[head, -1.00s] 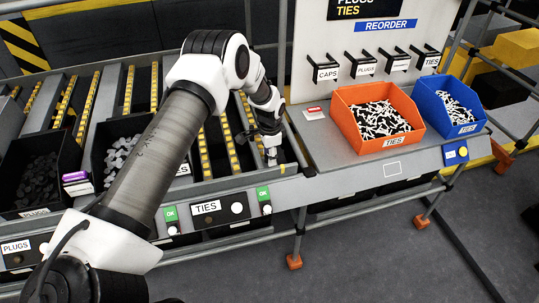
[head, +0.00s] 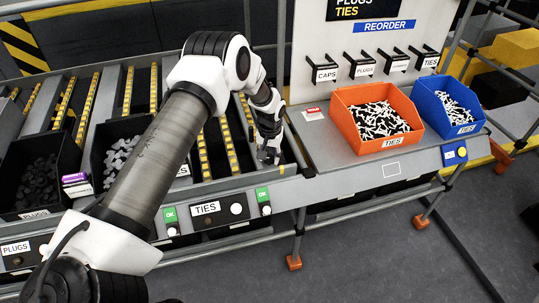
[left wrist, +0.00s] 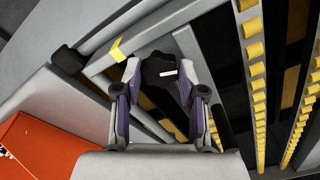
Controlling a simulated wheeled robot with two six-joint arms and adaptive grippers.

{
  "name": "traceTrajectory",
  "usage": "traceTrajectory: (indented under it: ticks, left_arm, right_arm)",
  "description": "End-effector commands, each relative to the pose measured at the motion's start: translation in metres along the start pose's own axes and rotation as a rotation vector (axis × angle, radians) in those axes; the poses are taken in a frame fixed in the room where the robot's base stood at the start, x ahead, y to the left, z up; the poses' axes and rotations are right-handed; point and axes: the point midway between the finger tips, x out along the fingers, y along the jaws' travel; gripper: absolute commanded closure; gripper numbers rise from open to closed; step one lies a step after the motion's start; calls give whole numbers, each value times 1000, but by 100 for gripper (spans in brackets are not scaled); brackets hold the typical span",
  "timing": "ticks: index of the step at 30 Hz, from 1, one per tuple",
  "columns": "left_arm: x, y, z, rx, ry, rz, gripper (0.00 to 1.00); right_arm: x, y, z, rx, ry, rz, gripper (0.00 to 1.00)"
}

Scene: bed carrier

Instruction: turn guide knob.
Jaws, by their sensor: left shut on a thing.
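My left gripper (head: 268,154) is low at the right end of the roller lanes, beside the grey side panel. In the left wrist view its two fingers (left wrist: 160,80) are closed on either side of a black knob (left wrist: 153,66) with a short white mark on its face. The knob sits between the fingertips, near a grey rail. In the head view the gripper hides the knob. My right gripper is not in view.
An orange bin (head: 337,122) and a blue bin (head: 424,100) of ties stand on the grey shelf to the right. Dark bins, such as the plugs bin (head: 65,158), sit in the lanes at left. Yellow roller strips (head: 204,150) run beside my gripper.

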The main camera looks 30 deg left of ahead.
Motion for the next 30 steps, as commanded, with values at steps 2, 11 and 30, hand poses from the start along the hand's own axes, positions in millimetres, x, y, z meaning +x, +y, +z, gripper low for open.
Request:
traceTrajectory:
  ticks: [2, 11, 30]
  left_arm:
    - [3, 0, 4, -69, -10, -3, 95]
    - [3, 0, 4, -353, -9, -10, 95]
    - [3, 0, 3, -789, -7, -19, 95]
  right_arm:
    - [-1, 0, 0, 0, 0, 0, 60]
    - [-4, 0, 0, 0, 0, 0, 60]
    - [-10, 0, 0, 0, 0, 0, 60]
